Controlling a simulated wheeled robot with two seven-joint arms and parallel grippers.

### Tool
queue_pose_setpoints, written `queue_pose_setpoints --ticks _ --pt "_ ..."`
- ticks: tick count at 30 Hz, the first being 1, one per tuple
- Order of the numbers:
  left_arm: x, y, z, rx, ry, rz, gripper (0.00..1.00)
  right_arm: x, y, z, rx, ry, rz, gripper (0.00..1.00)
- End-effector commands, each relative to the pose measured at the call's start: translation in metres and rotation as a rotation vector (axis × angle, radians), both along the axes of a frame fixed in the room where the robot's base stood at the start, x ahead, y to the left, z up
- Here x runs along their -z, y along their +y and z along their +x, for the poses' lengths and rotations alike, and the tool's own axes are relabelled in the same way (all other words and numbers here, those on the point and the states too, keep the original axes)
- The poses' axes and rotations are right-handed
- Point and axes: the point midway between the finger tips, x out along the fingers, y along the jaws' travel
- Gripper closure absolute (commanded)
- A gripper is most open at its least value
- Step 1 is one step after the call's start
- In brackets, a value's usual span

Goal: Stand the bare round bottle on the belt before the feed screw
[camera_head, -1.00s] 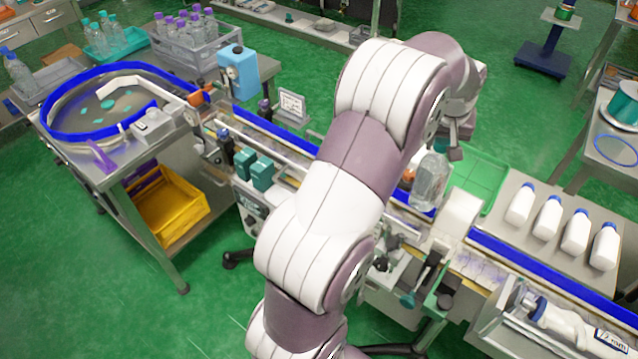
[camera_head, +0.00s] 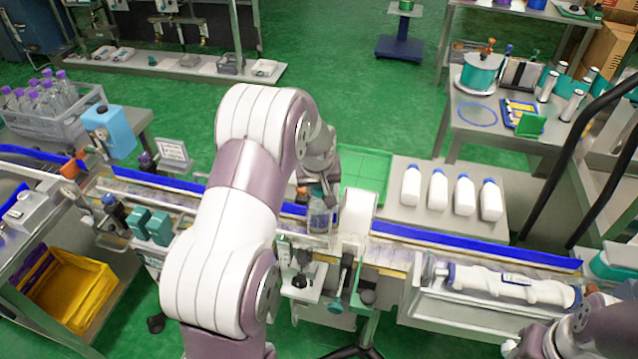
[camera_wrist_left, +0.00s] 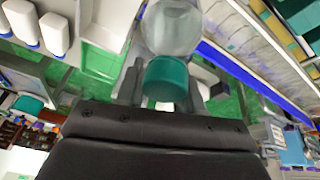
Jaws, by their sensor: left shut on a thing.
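The clear round bottle (camera_head: 319,215) with a teal cap (camera_wrist_left: 166,78) is in my left gripper (camera_head: 318,190). In the left wrist view the fingers are shut around the cap, and the clear body (camera_wrist_left: 172,25) shows beyond it. In the head view the bottle is upright at the belt (camera_head: 400,250), left of a white block. I cannot tell whether its base touches the belt. The white spiral feed screw (camera_head: 512,286) lies along the near side of the belt at the right. Part of my right arm shows at the bottom right, but its fingers do not.
The white block (camera_head: 356,215) stands over the belt right of the bottle. Several white bottles (camera_head: 438,190) stand on a grey table behind it, next to a green tray (camera_head: 365,172). Blue rails (camera_head: 470,245) edge the belt. Teal blocks (camera_head: 150,226) sit at the left.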

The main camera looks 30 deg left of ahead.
Motion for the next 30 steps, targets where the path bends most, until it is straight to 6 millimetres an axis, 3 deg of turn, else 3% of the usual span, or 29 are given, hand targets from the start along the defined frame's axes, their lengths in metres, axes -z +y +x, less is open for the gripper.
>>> queue_pose_setpoints --ticks 8,9,10,11,21,23,30 --pt "0.003 0.000 0.001 0.000 -0.003 0.001 1.00 0.004 0.000 0.000 0.000 0.000 0.000 0.57" --pt "0.002 0.000 0.000 0.000 -0.001 0.001 0.51 0.003 0.000 0.000 0.000 0.000 0.000 0.57" --pt "0.002 0.000 0.000 0.000 -0.001 0.001 0.41 0.003 0.000 0.000 0.000 0.000 0.000 0.57" --pt "0.002 0.000 0.000 0.000 -0.001 0.001 0.38 0.003 0.000 0.000 0.000 0.000 0.000 0.57" --pt "-0.005 0.000 0.000 0.000 -0.003 0.001 0.38 0.001 0.000 0.000 0.000 0.000 0.000 0.57" --pt "-0.014 -0.001 -0.003 0.000 -0.005 0.002 0.38 0.004 0.000 0.000 0.000 0.000 0.000 0.57" --pt "-0.074 -0.010 -0.023 0.000 -0.006 0.002 0.38 0.013 0.000 0.000 0.000 0.000 0.000 0.57"
